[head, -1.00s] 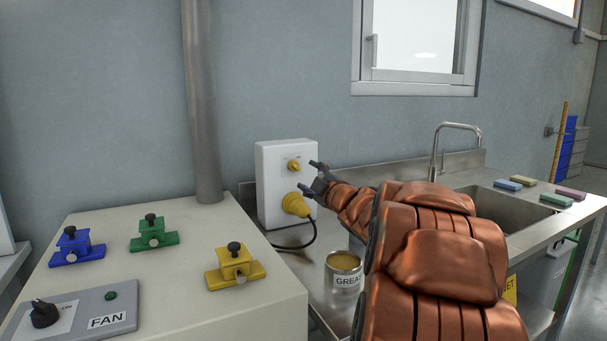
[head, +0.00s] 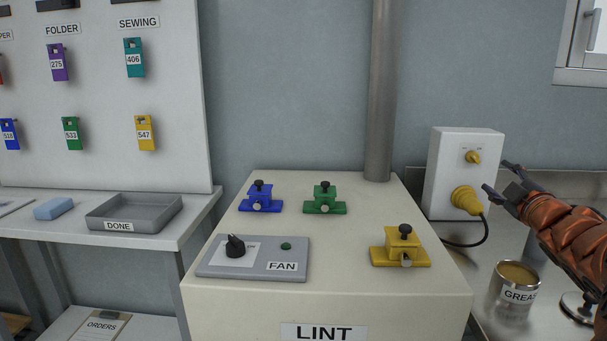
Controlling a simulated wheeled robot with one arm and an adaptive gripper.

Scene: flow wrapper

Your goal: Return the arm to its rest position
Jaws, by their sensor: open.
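My gripper (head: 498,179) is at the right of the head view, at the end of my orange arm. Its two dark fingers are spread apart, with nothing between them. It is just right of the white socket box (head: 440,172), which carries a small yellow knob (head: 473,157) and a yellow plug (head: 466,200) with a black cable. The fingers are close to the box; whether they touch it I cannot tell. Most of my arm is outside the right edge.
A grease can (head: 514,286) stands on the steel counter below my arm. The cream LINT cabinet (head: 340,290) bears a fan panel (head: 222,262) and blue (head: 260,199), green (head: 325,201) and yellow (head: 400,250) clamps. A grey pipe (head: 381,90) rises behind it. A DONE tray (head: 118,226) is at left.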

